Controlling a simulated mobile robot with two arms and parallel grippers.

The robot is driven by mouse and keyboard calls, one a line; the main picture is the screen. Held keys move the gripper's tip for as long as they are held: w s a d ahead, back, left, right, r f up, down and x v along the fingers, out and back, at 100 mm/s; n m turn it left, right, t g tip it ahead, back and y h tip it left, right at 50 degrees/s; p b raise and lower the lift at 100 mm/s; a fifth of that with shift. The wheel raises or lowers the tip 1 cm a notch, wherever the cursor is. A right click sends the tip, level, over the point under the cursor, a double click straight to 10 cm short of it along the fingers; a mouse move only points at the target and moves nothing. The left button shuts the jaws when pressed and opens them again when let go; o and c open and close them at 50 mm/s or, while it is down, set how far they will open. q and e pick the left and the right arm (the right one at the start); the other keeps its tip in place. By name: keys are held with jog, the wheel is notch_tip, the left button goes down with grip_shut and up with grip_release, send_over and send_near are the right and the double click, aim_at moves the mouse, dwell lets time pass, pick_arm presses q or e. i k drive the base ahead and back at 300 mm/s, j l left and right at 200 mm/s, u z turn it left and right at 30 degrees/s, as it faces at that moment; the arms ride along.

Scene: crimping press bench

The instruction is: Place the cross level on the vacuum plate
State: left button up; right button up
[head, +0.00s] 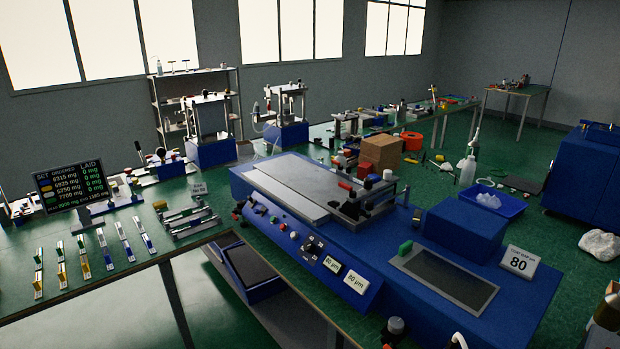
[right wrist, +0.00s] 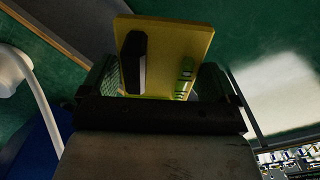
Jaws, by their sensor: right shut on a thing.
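The cross level (right wrist: 178,45) is a yellow plate with a black block and small green vials, seen in the right wrist view. My right gripper (right wrist: 153,82) is shut on it, one finger on each side, and the plate stands up out of the jaws. Its lower edge is hidden by the gripper. In the head view, a large flat light-grey plate (head: 285,188) on the blue bench machine looks like the vacuum plate. Its top is bare at the left, and a metal carriage (head: 362,197) stands over its right end. My left gripper is not in view.
A brown box (head: 380,152) stands behind the carriage.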

aim_at(320, 183)
jog(key=i+j, duration=1.5)
jog(key=j, duration=0.15)
